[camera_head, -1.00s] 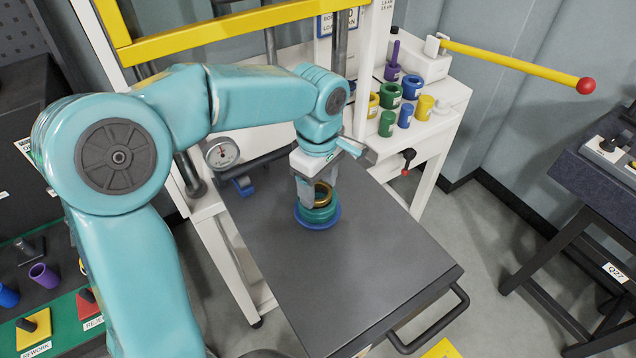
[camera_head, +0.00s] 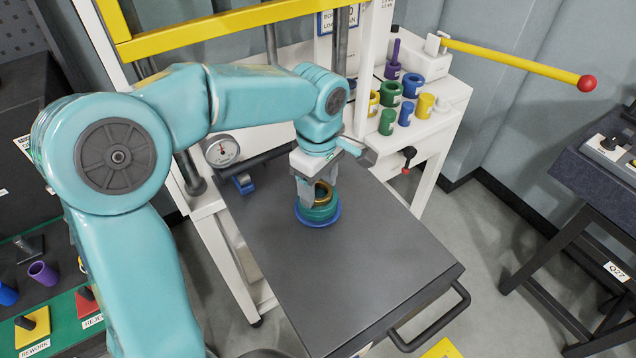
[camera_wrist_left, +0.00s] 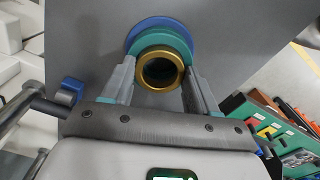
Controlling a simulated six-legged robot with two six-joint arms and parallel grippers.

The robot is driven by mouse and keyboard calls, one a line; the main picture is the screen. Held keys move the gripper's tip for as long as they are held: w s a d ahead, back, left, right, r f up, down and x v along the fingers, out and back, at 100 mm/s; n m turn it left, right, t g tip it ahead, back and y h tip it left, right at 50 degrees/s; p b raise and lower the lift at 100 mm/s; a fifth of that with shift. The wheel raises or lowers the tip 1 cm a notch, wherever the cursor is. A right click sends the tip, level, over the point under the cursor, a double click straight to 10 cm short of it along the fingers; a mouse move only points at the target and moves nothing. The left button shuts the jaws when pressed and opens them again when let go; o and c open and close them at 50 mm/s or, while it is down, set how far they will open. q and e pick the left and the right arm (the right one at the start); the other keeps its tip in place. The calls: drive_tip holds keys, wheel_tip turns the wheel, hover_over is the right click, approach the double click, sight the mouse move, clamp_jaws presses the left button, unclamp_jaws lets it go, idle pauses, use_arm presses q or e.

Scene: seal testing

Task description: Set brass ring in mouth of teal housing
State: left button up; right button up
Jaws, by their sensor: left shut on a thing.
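The teal housing (camera_head: 320,213) stands upright on a blue round base (camera_head: 328,223) on the dark tabletop. The brass ring (camera_head: 325,187) is at the housing's top, between the fingers of my left gripper (camera_head: 317,194), which is shut on it. In the left wrist view, the brass ring (camera_wrist_left: 160,70) shows between the two grey fingertips, with the teal housing (camera_wrist_left: 160,36) and blue base (camera_wrist_left: 148,24) behind it. I cannot tell whether the ring is seated in the mouth or just above it. My right gripper is not in view.
The dark tabletop (camera_head: 350,275) is clear around the housing. A white press frame with a yellow bar (camera_head: 220,25) and a dial gauge (camera_head: 222,152) stands behind. Colored cylinders (camera_head: 388,122) sit on a white shelf at right. A yellow lever (camera_head: 510,60) juts out right.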

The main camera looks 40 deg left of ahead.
use_arm(q)
drive_tip(key=shift+f, duration=0.15)
drive_tip(key=o, duration=0.8)
drive_tip(key=shift+o, duration=0.4)
drive_tip(key=o, duration=0.4)
drive_tip(key=shift+w, duration=0.1)
